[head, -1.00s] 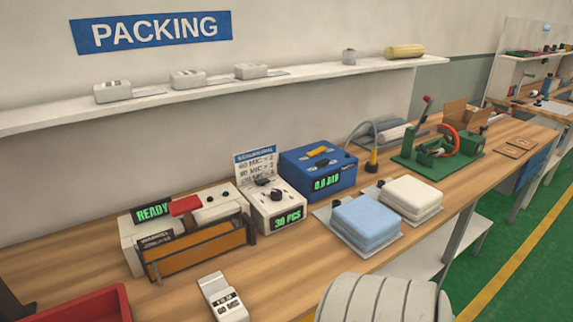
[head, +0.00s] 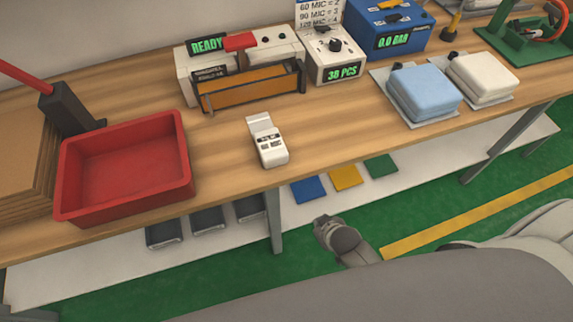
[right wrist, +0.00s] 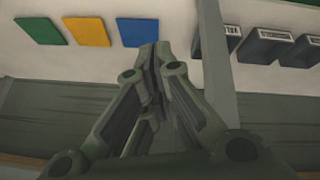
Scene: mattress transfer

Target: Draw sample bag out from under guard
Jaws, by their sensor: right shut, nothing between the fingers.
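A white sealer (head: 187,68) with a green READY display stands at the back of the bench, with an orange-brown guard (head: 250,87) across its front. I cannot make out a sample bag under the guard. A small white labelled block with a flat tab (head: 268,148) lies on the bench in front of the sealer. My right gripper (head: 325,228) hangs in front of the bench, below the top and apart from the guard. The right wrist view shows its fingers (right wrist: 155,52) together and empty, toward the lower shelf. My left gripper is out of view.
A red tray (head: 125,165) stands at the left, beside brown sheets (head: 25,165). A counter box (head: 335,68), a blue box (head: 385,30) and blue (head: 425,95) and white (head: 485,80) stacks stand right. The lower shelf (head: 60,285) holds coloured sheets. Bare bench surrounds the labelled block.

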